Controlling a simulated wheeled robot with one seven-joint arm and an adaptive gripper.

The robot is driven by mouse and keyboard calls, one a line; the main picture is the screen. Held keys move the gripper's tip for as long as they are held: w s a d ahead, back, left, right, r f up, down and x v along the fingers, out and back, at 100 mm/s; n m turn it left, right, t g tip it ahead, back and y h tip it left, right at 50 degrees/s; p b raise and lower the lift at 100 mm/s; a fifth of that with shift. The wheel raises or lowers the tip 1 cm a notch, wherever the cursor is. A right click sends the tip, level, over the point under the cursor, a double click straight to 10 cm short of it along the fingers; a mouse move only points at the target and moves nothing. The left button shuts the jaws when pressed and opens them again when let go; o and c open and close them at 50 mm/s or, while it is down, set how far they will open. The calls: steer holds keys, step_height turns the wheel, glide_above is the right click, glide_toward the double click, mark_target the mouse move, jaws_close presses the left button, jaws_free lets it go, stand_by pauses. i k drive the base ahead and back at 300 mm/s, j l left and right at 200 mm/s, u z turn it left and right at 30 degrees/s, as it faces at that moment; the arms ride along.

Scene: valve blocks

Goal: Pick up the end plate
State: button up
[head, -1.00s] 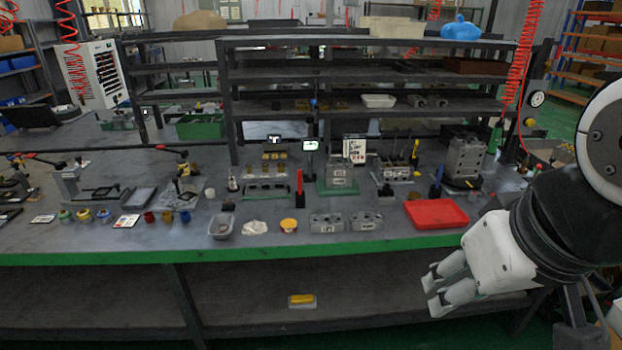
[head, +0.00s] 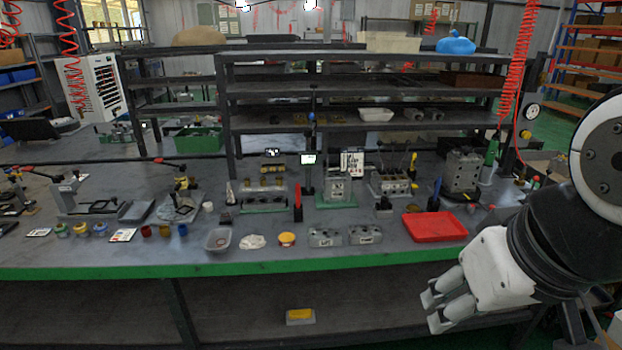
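I cannot tell for sure which part is the end plate. Two small grey metal blocks with lettering, the left block (head: 325,237) and the right block (head: 365,234), lie side by side near the bench's front edge. A larger grey block (head: 337,188) stands on a green fixture behind them. My gripper (head: 432,312) is at the lower right, in front of the bench edge and below its top, well apart from these parts. Its pale fingers are apart with nothing between them.
A red tray (head: 435,227) lies right of the blocks. A clear dish (head: 217,240), a white cloth-like heap (head: 251,241) and an orange-topped round pot (head: 287,239) lie left. Dark shelves (head: 365,88) rise behind. A yellow item (head: 300,314) sits on the lower shelf.

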mark_target(333, 176)
steer(key=i, duration=2.05)
